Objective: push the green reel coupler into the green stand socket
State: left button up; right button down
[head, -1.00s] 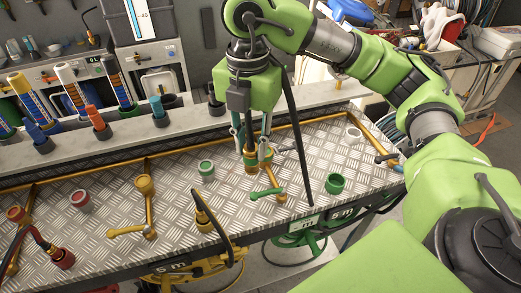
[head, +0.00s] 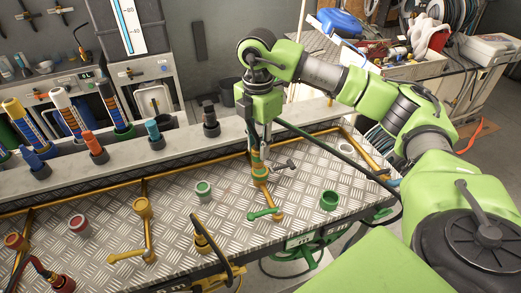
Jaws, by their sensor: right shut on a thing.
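My right gripper (head: 261,147) points down over the bench and is shut on the green reel coupler (head: 256,160). The dark green hose runs from the gripper area to the right. The coupler is upright, directly above the green stand socket (head: 260,173), and they look in line. I cannot tell whether they touch or how deep the coupler sits, as the fingers partly hide the join. The stand below has a brass pipe and a green lever handle (head: 264,213). My left gripper is not in view.
A green cup (head: 330,200) stands to the right and a green-and-white ring (head: 203,190) to the left. A grey valve lever (head: 285,165) is close beside the gripper. Bare tread plate lies between.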

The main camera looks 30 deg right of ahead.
jog(key=f+p, duration=0.1)
jog(key=w+d+f, duration=0.1)
jog(key=f, duration=0.1)
jog(key=f+p, duration=0.1)
jog(key=f, duration=0.1)
jog(key=shift+w+d+p, duration=0.2)
jog(key=shift+d+p, duration=0.1)
jog(key=shift+f, duration=0.25)
jog(key=shift+f, duration=0.1)
jog(key=shift+f, duration=0.15)
jog(key=c, duration=1.8)
grip_release()
jog(key=shift+o, duration=0.2)
